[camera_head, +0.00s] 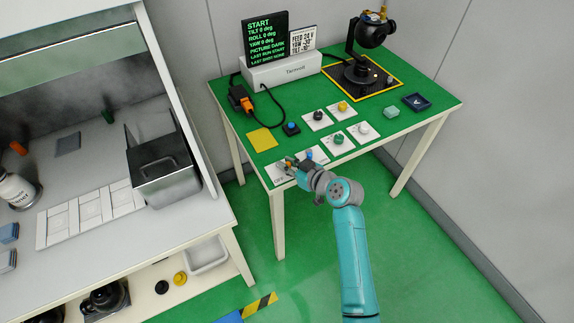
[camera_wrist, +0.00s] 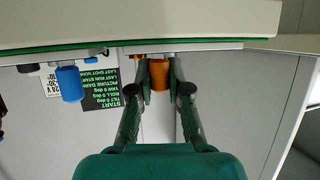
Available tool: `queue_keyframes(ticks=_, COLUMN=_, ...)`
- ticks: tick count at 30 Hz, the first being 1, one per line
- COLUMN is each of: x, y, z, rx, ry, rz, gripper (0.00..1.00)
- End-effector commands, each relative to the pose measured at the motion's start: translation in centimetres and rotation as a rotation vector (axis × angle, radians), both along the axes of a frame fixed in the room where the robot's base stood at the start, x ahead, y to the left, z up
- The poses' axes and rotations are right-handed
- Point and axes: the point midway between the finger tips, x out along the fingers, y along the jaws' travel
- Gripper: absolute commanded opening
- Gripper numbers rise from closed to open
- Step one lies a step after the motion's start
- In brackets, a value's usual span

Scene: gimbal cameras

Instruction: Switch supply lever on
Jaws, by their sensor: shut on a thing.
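The supply lever appears to be the orange-capped one. In the wrist view its orange cap (camera_wrist: 160,75) is between the two dark fingers of my gripper (camera_wrist: 168,85), which is shut on it. In the head view my gripper (camera_head: 291,164) is at the near left corner of the green table, over a white panel (camera_head: 278,177) marked with letters that look like "OFF". My gripper hides most of this panel and the lever. A blue-capped control (camera_head: 309,155) stands beside it, and its blue cap also shows in the wrist view (camera_wrist: 69,83).
The green table (camera_head: 235,107) bears a black display (camera_head: 266,40) reading "PICTURE DARK", a white box (camera_head: 285,72) and a black gimbal camera (camera_head: 374,33). Several knob panels (camera_head: 338,139) stand close right of my gripper. A grey workbench (camera_head: 90,165) is at the left.

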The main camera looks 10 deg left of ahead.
Motion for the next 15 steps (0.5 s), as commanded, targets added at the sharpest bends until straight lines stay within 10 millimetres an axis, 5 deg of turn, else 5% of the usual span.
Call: queue_keyframes(ticks=15, x=0.27, y=-0.11, z=-0.10, rx=-0.001, ry=0.002, rz=0.095, gripper=0.00)
